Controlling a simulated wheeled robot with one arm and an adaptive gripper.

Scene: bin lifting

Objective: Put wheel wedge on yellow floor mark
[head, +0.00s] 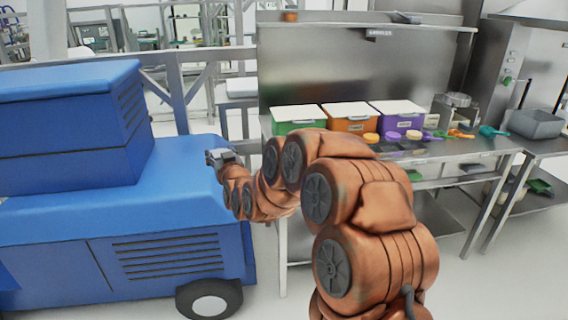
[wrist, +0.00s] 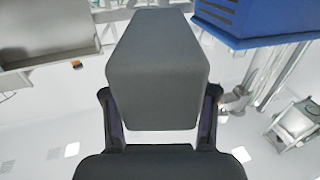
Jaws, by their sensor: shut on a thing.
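The wheel wedge (wrist: 160,75) is a dark grey block that fills the middle of the wrist view. My gripper (wrist: 160,118) is shut on it, with one finger along each side. In the head view my gripper (head: 220,157) is at the end of my orange-brown arm, in front of the blue vehicle's right side, above its wheel. The wedge is too small there to tell apart from the gripper. No yellow floor mark shows in either view.
A blue vehicle (head: 100,190) with a dark wheel (head: 210,300) stands at left. A steel bench (head: 455,150) with lidded boxes (head: 350,118) and colored scoops stands behind my arm. Grey floor (head: 470,280) is clear at the right front.

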